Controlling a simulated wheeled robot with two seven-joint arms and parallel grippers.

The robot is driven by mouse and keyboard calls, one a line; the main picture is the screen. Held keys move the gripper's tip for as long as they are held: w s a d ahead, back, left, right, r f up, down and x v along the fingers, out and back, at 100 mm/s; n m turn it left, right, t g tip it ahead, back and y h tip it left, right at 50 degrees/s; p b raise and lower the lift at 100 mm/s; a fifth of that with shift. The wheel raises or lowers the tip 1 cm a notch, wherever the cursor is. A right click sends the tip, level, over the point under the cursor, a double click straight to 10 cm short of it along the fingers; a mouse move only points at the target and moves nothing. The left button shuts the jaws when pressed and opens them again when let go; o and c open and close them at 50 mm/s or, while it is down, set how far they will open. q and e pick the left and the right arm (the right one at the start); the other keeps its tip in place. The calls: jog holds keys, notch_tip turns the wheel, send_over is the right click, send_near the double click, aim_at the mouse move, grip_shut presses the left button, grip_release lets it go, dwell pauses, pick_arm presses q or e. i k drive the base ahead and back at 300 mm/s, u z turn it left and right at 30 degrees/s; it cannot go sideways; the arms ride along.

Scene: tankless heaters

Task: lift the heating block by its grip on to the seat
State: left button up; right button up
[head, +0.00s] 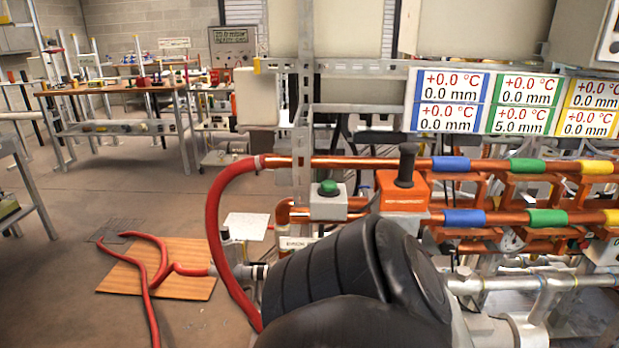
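The heating block, an orange block (402,193) with an upright black grip (406,166) on top, is at the copper pipes right of centre in the head view. Its underside is pale, and I cannot tell whether it rests fully on anything. I cannot make out the seat for certain. A large black segmented arm part of mine fills the bottom centre, in front of and below the block, and hides what is behind it. Neither gripper's fingers can be seen. Nothing visible is touching the grip.
A grey box with a green button (328,202) sits left of the block. Copper pipes (370,162) with coloured sleeves run right, below display panels (489,101). A red hose (214,220) curves down on the left. A wooden board (185,258) lies on the floor.

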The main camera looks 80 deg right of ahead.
aim_at(404, 190)
jog(key=z, duration=2.45)
